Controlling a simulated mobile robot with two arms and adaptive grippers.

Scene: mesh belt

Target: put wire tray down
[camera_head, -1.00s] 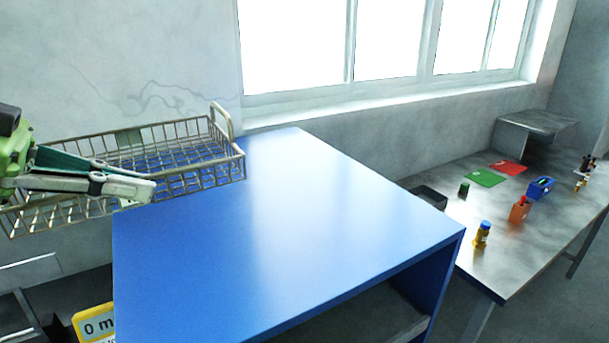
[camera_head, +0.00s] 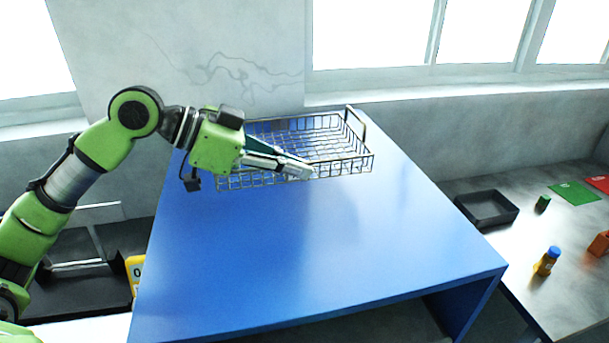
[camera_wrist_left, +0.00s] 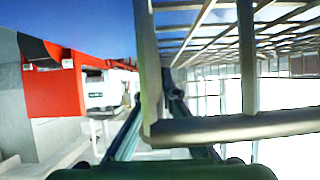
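The wire tray (camera_head: 345,165), a shallow metal mesh basket with a raised handle at its right end, is over the back part of the blue table (camera_head: 300,260). I cannot tell whether its bottom touches the table top. My left gripper (camera_head: 300,169) is at the tray's near long side, with its fingers closed on the wire wall. In the left wrist view, the tray's bars (camera_wrist_left: 250,60) fill the right side and a rim bar passes at the fingers (camera_wrist_left: 155,120). My right gripper is out of view.
The blue table top in front of the tray is clear. A grey bench at right holds a black bin (camera_head: 487,208), a green cap (camera_head: 543,203), a green mat (camera_head: 574,193), a yellow bottle (camera_head: 546,262) and an orange block (camera_head: 600,244). A yellow sign (camera_head: 135,272) is at lower left.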

